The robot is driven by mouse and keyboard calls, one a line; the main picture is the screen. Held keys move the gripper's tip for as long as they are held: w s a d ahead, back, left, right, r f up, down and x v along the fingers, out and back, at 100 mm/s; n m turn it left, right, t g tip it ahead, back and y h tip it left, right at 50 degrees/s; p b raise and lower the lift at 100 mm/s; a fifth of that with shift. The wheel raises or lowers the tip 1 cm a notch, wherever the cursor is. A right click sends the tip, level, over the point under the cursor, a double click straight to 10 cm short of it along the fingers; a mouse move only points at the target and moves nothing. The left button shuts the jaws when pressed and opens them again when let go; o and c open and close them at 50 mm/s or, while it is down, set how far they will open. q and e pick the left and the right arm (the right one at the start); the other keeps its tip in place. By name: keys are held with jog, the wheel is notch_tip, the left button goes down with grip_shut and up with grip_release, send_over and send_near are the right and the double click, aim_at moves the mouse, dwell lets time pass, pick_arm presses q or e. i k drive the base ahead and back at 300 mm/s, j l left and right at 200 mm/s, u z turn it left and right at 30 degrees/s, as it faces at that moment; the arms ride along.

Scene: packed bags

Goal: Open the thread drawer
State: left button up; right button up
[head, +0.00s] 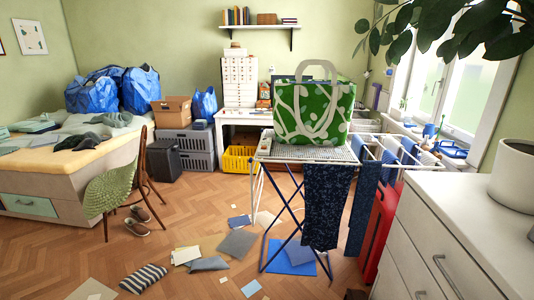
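A tall white cabinet of several small drawers (240,82) stands on the white desk (238,116) against the back wall. Its drawers look shut, as far as I can see at this distance. I cannot tell which drawer, if any, is the thread drawer. A white chest with wide drawers (428,243) stands close at the right, and its visible drawers look shut. Neither of my grippers is in view.
A drying rack (290,152) with a green patterned bag (314,112) and hanging clothes stands mid-room. A chair (112,185), bed (60,180) and shoes (138,226) are left. Papers and cloths (237,243) litter the floor. A yellow crate (238,158) sits under the desk.

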aim_at(229, 78)
jog(key=i+u, duration=0.2)
jog(key=i, duration=0.35)
jog(key=i+l+u, duration=0.2)
jog(key=i, duration=0.35)
jog(key=i+l+u, duration=0.25)
jog(key=i, duration=0.3)
jog(key=i+j+u, duration=0.25)
jog(key=i+u, duration=0.2)
jog(key=i, duration=0.25)
jog(key=i+u, duration=0.4)
jog(key=i, duration=0.35)
jog(key=i+l+z, duration=0.1)
jog(key=i+z, duration=0.2)
jog(key=i, duration=0.2)
jog(key=i+z, duration=0.35)
jog(key=i, duration=0.15)
jog(key=i+j+z, duration=0.1)
jog(key=i+z, duration=0.2)
jog(key=i, duration=0.2)
jog(key=i+j+z, duration=0.65)
jog(key=i, duration=0.25)
jog(key=i+l+z, duration=0.1)
jog(key=i, duration=0.25)
jog(key=i+l+z, duration=0.1)
jog(key=i, duration=0.25)
jog(key=l, duration=0.1)
